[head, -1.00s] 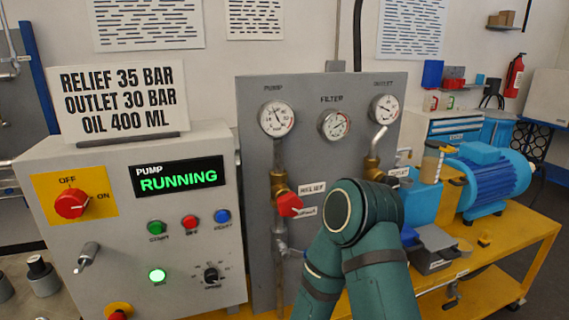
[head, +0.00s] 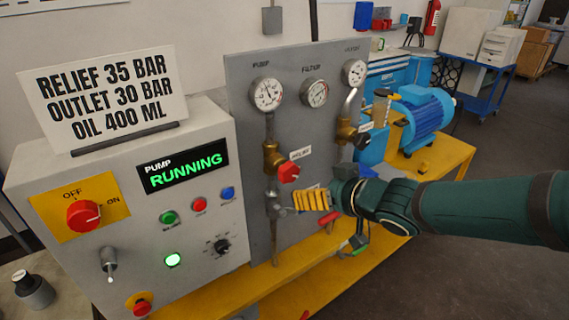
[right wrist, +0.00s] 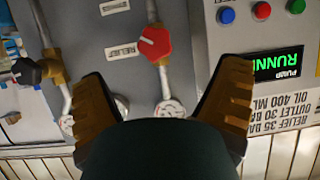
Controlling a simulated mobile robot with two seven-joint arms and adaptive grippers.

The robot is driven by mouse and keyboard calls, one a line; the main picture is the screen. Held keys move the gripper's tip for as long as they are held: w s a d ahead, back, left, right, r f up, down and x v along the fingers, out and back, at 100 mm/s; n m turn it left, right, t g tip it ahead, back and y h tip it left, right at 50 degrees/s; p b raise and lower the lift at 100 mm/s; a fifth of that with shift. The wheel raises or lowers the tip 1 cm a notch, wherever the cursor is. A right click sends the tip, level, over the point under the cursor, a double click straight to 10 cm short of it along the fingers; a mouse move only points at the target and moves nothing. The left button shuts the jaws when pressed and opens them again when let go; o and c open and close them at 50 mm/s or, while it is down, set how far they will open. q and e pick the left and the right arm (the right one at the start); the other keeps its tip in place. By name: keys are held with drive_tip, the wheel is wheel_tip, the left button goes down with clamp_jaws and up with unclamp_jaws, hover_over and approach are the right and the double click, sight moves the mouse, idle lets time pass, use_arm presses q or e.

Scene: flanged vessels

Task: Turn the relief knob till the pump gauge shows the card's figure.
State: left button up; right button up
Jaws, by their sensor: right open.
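The red relief knob (head: 289,172) sits on a brass valve (head: 272,158) on the grey panel, beside a RELIEF label. The pump gauge (head: 267,94) is above it; its reading is too small to tell. The white card (head: 103,96) reads RELIEF 35 BAR, OUTLET 30 BAR, OIL 400 ML. My right gripper (head: 300,200) is in front of the panel, just below and right of the knob in the head view. In the right wrist view the knob (right wrist: 154,44) shows beyond and between the spread fingers of the gripper (right wrist: 165,75), not held. My left gripper is not in view.
The control box (head: 60,170) stands left of the panel, its display reading PUMP RUNNING. A second valve with a dark knob (head: 362,139) is right of the relief valve. The filter gauge (head: 314,92) and outlet gauge (head: 354,72) are alongside. A blue motor (head: 425,115) stands at the right.

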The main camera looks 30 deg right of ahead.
sight(292, 173)
drive_tip(key=b+x, duration=0.2)
drive_tip(key=x, duration=0.1)
drive_tip(key=r+b+x, duration=0.1)
drive_tip(key=b+x, duration=0.2)
drive_tip(key=d+b+x, duration=0.1)
drive_tip(key=b+x, duration=0.1)
drive_tip(key=x, duration=0.2)
drive_tip(key=shift+w+r+b, duration=0.2)
drive_tip(key=shift+w+b, duration=0.2)
drive_tip(key=shift+w, duration=0.05)
drive_tip(key=shift+w+f+b, duration=0.1)
drive_tip(key=shift+w+b, duration=0.2)
drive_tip(key=shift+w, duration=0.5)
drive_tip(key=c, duration=1.2)
